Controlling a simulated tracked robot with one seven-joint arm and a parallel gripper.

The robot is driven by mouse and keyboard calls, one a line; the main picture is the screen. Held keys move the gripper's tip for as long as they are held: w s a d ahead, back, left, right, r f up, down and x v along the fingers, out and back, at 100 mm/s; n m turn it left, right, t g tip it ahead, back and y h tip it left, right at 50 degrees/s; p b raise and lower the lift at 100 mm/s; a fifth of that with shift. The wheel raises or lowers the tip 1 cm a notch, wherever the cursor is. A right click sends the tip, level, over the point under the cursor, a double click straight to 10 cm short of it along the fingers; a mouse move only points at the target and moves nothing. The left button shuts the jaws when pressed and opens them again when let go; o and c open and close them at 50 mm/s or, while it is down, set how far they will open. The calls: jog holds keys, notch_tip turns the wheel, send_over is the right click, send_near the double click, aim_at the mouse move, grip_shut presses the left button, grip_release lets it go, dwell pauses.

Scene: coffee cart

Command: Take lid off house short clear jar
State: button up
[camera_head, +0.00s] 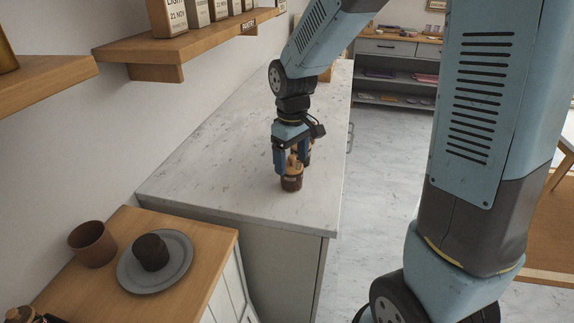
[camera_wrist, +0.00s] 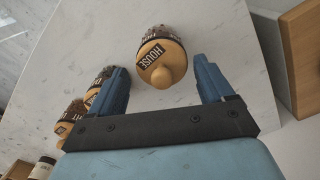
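The house short clear jar (camera_head: 291,184) stands upright on the marble counter, dark contents showing under its tan wooden lid (camera_head: 292,166). In the wrist view its label reads HOUSE, and the lid's round knob (camera_wrist: 163,76) faces the camera. My gripper (camera_head: 292,168) points down over the jar. In the wrist view my gripper (camera_wrist: 160,65) is open, with one finger on each side of the jar. A gap shows between each finger and the lid. The lid sits on the jar.
More wooden-lidded jars (camera_wrist: 70,110) stand close on the left in the wrist view, one right beside my left finger. The marble counter (camera_head: 240,180) is otherwise largely clear. A grey plate (camera_head: 135,282) with a dark cup and a brown cup (camera_head: 92,245) stand on the wooden counter in front.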

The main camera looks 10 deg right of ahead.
jog(key=c, duration=0.9)
